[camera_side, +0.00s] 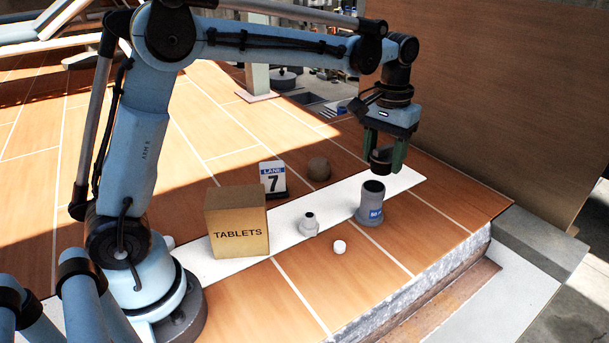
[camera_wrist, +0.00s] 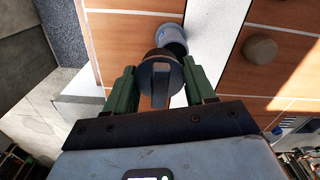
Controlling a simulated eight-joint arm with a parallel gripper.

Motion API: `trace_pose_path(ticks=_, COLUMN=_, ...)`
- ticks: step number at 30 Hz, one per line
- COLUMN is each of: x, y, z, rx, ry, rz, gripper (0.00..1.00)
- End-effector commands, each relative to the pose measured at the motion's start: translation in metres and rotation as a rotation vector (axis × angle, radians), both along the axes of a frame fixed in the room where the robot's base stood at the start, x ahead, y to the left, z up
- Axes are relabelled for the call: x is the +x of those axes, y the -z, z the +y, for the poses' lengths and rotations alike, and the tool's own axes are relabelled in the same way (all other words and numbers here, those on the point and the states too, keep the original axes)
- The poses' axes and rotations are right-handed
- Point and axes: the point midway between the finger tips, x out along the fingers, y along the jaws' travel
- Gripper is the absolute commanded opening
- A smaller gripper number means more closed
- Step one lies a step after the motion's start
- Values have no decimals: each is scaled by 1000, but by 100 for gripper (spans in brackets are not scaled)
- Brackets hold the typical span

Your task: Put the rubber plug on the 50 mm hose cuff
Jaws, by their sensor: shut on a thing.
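My gripper (camera_side: 385,158) is shut on the dark rubber plug (camera_side: 381,158) and holds it in the air. The plug also shows between the green fingers in the wrist view (camera_wrist: 159,82). The larger grey hose cuff with a blue label (camera_side: 370,205) stands upright on the tiles by the white strip. Its dark open top faces up, below the plug and slightly left of it in the side view. In the wrist view the cuff (camera_wrist: 171,38) is partly hidden behind the plug. A clear gap shows between plug and cuff in the side view. A smaller grey fitting (camera_side: 309,224) stands on the white strip.
A cardboard box marked TABLETS (camera_side: 238,222) stands left of the small fitting. A lane 7 sign (camera_side: 272,178) and a round brown object (camera_side: 319,169) stand behind the strip. A small white tablet (camera_side: 339,247) lies in front. The pool edge (camera_side: 455,265) is at right.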

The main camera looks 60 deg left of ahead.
Motion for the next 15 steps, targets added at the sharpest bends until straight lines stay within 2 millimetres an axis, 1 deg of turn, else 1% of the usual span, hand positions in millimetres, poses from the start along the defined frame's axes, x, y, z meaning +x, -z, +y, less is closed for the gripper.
trace_pose_path(ticks=1, x=5, y=6, z=8, rx=0, ry=-4, rz=0, gripper=24)
trace_pose_path(ticks=3, x=10, y=11, z=16, rx=0, ry=-2, rz=0, gripper=24)
trace_pose_path(ticks=6, x=13, y=16, z=22, rx=0, ry=-1, rz=0, gripper=24)
trace_pose_path(ticks=10, x=14, y=23, z=24, rx=0, ry=0, rz=0, gripper=24)
trace_pose_path(ticks=15, x=14, y=46, z=24, rx=0, ry=1, rz=0, gripper=24)
